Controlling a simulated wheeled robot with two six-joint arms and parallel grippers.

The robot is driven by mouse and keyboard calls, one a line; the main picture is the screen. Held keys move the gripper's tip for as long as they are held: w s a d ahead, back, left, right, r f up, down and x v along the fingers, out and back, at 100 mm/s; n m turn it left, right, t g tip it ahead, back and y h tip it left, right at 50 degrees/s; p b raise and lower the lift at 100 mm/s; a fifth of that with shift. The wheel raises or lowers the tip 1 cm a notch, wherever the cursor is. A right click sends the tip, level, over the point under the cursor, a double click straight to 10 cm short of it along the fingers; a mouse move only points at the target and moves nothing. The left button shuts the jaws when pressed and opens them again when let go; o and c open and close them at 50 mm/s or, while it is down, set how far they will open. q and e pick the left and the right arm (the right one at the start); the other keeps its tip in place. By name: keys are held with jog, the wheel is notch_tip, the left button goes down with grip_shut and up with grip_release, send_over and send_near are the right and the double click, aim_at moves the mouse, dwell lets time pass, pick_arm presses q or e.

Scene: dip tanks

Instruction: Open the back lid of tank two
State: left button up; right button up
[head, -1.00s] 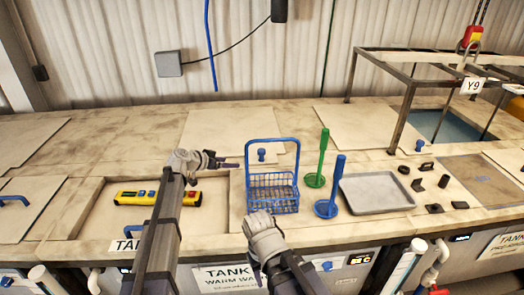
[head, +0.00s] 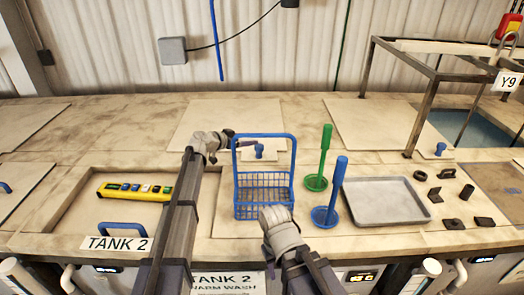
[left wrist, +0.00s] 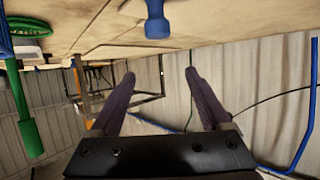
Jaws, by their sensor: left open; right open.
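The back lid (head: 218,121) of tank two is a pale flat panel lying shut behind the TANK 2 signs. Its blue knob (head: 259,151) stands near its front edge, seen through the hoop of the blue wire basket. My left gripper (head: 240,141) is open and empty, just left of the knob at the basket's hoop. In the left wrist view the blue knob (left wrist: 157,22) is at the top, beyond and apart from the open fingers (left wrist: 160,78). My right gripper (head: 270,213) is low in front of the basket; its fingertips are hard to make out.
The blue basket (head: 263,192) stands in front of the knob. Green (head: 316,182) and blue (head: 324,216) upright-handled tools and a grey tray (head: 386,200) stand to its right. A yellow control box (head: 136,191) lies left of my left arm. A metal frame (head: 428,100) stands at far right.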

aim_at(258, 145)
pick_arm(q)
notch_tip(258, 145, down, 4)
jog(key=b, duration=0.3)
jog(key=shift+w+d, duration=0.15)
jog(key=shift+d, duration=0.1)
jog(key=b+x, duration=0.2)
jog(key=x, duration=0.5)
jog(key=shift+f+b, duration=0.15)
jog(key=shift+b, duration=0.2)
jog(key=shift+w+d, duration=0.2)
jog(key=shift+w, duration=0.1)
jog(key=shift+s, duration=0.1)
grip_shut()
